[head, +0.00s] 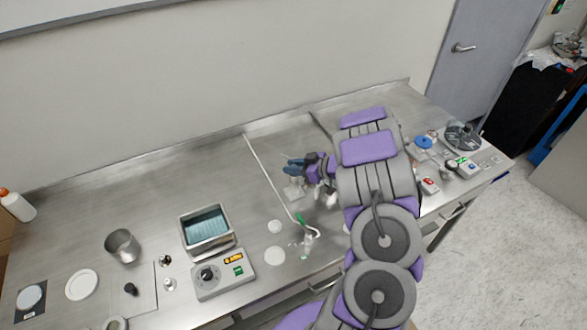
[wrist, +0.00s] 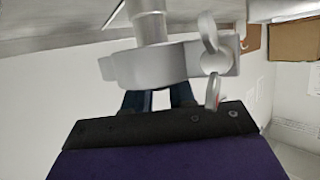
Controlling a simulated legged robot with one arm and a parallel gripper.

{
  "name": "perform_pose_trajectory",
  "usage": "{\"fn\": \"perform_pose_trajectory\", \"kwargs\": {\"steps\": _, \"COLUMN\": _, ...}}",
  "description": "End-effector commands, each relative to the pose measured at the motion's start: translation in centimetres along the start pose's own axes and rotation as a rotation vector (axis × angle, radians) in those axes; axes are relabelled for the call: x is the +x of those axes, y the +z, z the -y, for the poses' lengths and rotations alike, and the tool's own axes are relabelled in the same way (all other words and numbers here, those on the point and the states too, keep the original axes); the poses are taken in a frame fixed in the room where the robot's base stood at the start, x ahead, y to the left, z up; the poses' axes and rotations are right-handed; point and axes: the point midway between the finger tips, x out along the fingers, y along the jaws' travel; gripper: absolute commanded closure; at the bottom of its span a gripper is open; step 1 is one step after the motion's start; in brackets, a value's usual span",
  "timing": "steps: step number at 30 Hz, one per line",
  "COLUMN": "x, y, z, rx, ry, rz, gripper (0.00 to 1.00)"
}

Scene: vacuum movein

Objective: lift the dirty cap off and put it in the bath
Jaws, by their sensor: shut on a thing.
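My gripper (head: 293,164) is over the middle of the bench in the head view. In the wrist view its dark blue fingers (wrist: 157,100) are shut on a small pale piece, which I take to be the dirty cap; it is mostly hidden. A pale ring clamp (wrist: 150,68) with a wing nut (wrist: 214,62) is right at the fingertips, around the end of a metal pipe (wrist: 150,27). I cannot tell whether the cap touches the clamp. The bath (head: 208,228) is an open metal tank of bluish liquid, left of my gripper.
A control box (head: 223,274) stands in front of the bath, and a metal beaker (head: 122,246) to its left. White discs (head: 275,256) lie between bath and gripper. A thin pale tube (head: 268,178) crosses the bench beside my gripper. Bench behind the bath is clear.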

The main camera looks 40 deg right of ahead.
Motion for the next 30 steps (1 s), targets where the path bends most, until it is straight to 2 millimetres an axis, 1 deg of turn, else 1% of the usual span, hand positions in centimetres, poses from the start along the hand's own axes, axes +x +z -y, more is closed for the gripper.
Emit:
{"fn": "perform_pose_trajectory", "kwargs": {"steps": 5, "x": -0.3, "y": -0.5, "z": -0.1, "rx": 0.0, "ry": 0.003, "rz": 0.002, "gripper": 1.0}}
{"fn": "perform_pose_trajectory", "kwargs": {"steps": 8, "x": -0.7, "y": -1.3, "z": -0.1, "rx": -0.001, "ry": 0.004, "rz": 0.002, "gripper": 1.0}}
{"fn": "perform_pose_trajectory", "kwargs": {"steps": 13, "x": -1.5, "y": -3.5, "z": 0.0, "rx": -0.004, "ry": 0.004, "rz": 0.003, "gripper": 1.0}}
{"fn": "perform_pose_trajectory", "kwargs": {"steps": 14, "x": -1.7, "y": -3.5, "z": 0.2, "rx": -0.001, "ry": 0.004, "rz": 0.004, "gripper": 1.0}}
{"fn": "perform_pose_trajectory", "kwargs": {"steps": 15, "x": -2.2, "y": -3.2, "z": 0.8, "rx": 0.001, "ry": 0.004, "rz": 0.005, "gripper": 1.0}}
{"fn": "perform_pose_trajectory", "kwargs": {"steps": 20, "x": -4.4, "y": -2.6, "z": 3.2, "rx": 0.001, "ry": 0.005, "rz": 0.004, "gripper": 1.0}}
{"fn": "perform_pose_trajectory", "kwargs": {"steps": 27, "x": -8.5, "y": -1.4, "z": 7.6, "rx": 0.004, "ry": 0.006, "rz": 0.008, "gripper": 1.0}}
{"fn": "perform_pose_trajectory", "kwargs": {"steps": 30, "x": -9.8, "y": -1.1, "z": 9.1, "rx": 0.001, "ry": 0.004, "rz": 0.005, "gripper": 1.0}}
